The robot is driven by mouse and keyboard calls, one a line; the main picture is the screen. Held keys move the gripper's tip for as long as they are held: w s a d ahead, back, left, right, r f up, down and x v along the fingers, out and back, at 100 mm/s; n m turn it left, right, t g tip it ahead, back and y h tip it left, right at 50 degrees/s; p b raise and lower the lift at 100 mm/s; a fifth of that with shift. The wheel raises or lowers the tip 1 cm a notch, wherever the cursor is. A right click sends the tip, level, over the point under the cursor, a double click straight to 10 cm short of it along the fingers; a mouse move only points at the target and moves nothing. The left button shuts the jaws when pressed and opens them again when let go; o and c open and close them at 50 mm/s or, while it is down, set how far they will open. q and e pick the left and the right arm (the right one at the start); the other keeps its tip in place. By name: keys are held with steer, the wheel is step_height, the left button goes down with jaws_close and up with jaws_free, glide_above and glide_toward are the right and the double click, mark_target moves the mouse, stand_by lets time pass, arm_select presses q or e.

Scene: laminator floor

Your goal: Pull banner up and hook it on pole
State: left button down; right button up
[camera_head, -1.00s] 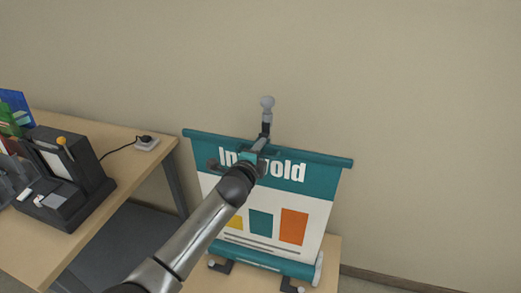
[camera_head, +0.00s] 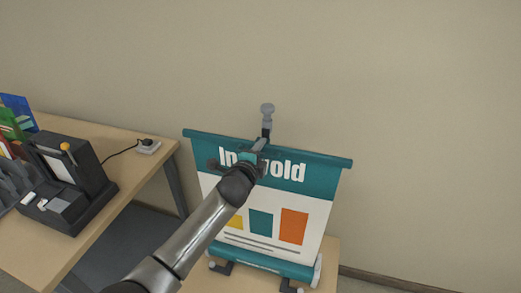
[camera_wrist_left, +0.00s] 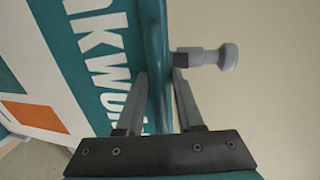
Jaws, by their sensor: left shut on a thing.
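The banner (camera_head: 318,207) is a white sheet with a teal header and colored blocks. It is pulled up in front of the wall, with a teal bar (camera_head: 325,159) along its top. My left gripper (camera_head: 261,147) is shut on the middle of this bar. In the left wrist view the fingers (camera_wrist_left: 160,85) straddle the bar (camera_wrist_left: 154,45). The grey knobbed pole top (camera_head: 267,109) rises just behind and above the bar; it also shows in the left wrist view (camera_wrist_left: 212,57). I cannot tell whether the bar touches the pole. My right gripper is not in view.
The banner's base has dark feet (camera_head: 222,267) on a wooden surface (camera_head: 327,277). At left, a wooden table (camera_head: 112,137) carries a black machine (camera_head: 75,185), folders (camera_head: 18,113) and a plug socket (camera_head: 148,147). The wall at right is clear.

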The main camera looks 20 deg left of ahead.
arm_select(q)
steer(key=shift+w+r, duration=0.1)
steer(key=shift+r, duration=0.2)
steer(key=c, duration=0.9)
jaws_free()
steer(key=v, duration=1.5)
steer(key=shift+f, duration=0.2)
